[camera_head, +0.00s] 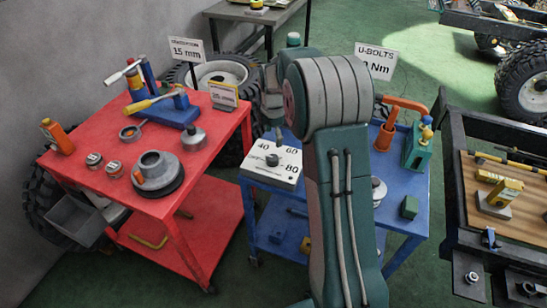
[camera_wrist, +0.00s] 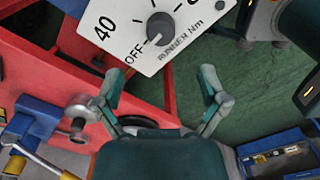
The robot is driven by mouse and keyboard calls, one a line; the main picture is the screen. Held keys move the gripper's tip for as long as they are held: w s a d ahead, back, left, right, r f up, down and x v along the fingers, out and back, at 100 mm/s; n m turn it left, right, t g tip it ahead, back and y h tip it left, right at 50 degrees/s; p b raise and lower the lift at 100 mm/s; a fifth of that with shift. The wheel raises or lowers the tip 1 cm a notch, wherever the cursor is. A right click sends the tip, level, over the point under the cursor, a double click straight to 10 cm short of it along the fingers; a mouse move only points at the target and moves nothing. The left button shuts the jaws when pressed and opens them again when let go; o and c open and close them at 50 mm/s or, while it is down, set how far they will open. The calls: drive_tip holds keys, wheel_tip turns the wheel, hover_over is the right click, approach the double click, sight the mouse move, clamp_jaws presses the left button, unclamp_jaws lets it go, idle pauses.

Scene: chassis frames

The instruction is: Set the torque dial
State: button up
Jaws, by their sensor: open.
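The torque dial is a dark round knob (camera_wrist: 160,28) on a white box (camera_wrist: 125,25) in the wrist view. Its face carries 40, OFF and "Nm"; the other numbers are cut off. In the head view the dial box (camera_head: 273,164) lies on the left of the blue cart, showing 40, 60 and 80. I cannot tell exactly where the knob points. My gripper (camera_wrist: 162,78) is open and empty, its two fingers spread apart, with the knob beyond the fingertips.
The blue cart (camera_head: 395,222) also holds an orange tool (camera_head: 387,130) and a green block (camera_head: 409,207). The red cart (camera_head: 95,190) at left carries a blue vise-like tool (camera_head: 165,108) and a grey round part (camera_head: 157,173). A dark-framed bench (camera_head: 455,215) stands at right.

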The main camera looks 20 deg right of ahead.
sight(272, 157)
drive_tip(key=f, duration=0.8)
drive_tip(key=shift+a+f, duration=0.2)
drive_tip(key=shift+f, duration=0.1)
drive_tip(key=shift+d+f, duration=0.1)
drive_tip(key=shift+f, duration=0.3)
drive_tip(key=c, duration=1.2)
